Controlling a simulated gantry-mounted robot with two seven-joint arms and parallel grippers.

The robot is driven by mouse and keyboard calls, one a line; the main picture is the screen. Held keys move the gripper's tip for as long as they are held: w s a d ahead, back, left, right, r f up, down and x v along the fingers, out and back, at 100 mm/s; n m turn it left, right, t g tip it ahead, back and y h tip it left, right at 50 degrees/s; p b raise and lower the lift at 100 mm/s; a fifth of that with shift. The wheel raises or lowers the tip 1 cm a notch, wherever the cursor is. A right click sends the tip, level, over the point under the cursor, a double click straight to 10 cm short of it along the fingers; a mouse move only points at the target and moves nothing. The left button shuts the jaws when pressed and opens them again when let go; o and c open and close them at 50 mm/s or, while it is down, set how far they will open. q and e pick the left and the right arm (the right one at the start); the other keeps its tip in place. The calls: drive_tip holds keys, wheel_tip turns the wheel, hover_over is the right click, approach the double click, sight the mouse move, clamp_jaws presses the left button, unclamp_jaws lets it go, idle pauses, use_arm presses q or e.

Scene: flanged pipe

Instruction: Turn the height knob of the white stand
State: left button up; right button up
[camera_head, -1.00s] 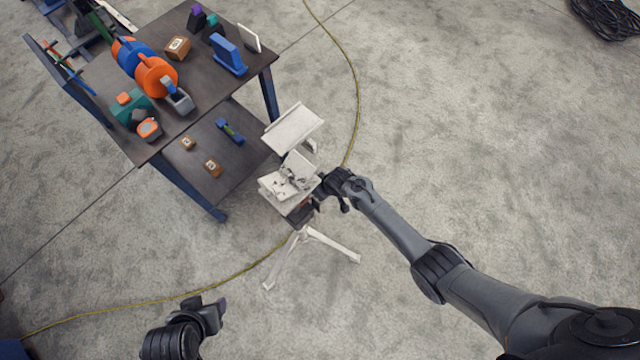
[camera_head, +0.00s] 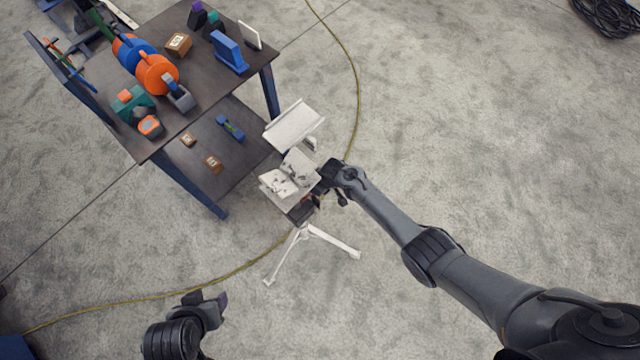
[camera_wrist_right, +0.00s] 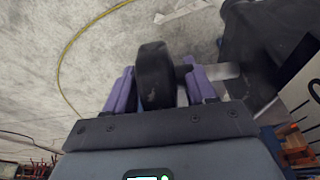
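The white stand (camera_head: 291,125) has tilted plates at its top, a dark block below them and splayed tripod legs on the floor. In the head view my right gripper (camera_head: 327,183) is at the stand's right side, hiding the knob. In the right wrist view the black height knob (camera_wrist_right: 155,75) lies between the two purple fingers of my right gripper (camera_wrist_right: 160,88). Narrow gaps show beside it, so the gripper looks open around it. A grey shaft runs right from it to a dark body. My left gripper (camera_head: 208,303) is low at left, empty, its opening unclear.
A dark two-level workbench (camera_head: 235,110) with blue legs stands left of the stand, holding reels, a tape dispenser and small boxes. A yellow cable (camera_head: 357,100) runs over the floor behind the stand.

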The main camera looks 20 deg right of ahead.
drive_tip(key=shift+w+r, duration=0.1)
drive_tip(key=shift+r+p, duration=0.4)
drive_tip(key=shift+r, duration=0.15)
drive_tip(key=p+v, duration=0.4)
drive_tip(key=v, duration=0.4)
drive_tip(key=shift+s+d+r, duration=0.1)
drive_tip(key=shift+s+r, duration=0.15)
drive_tip(key=shift+r, duration=0.1)
drive_tip(key=shift+s+d+r+p, duration=0.1)
drive_tip(key=shift+s+r+p, duration=0.05)
drive_tip(key=shift+r+p, duration=0.2)
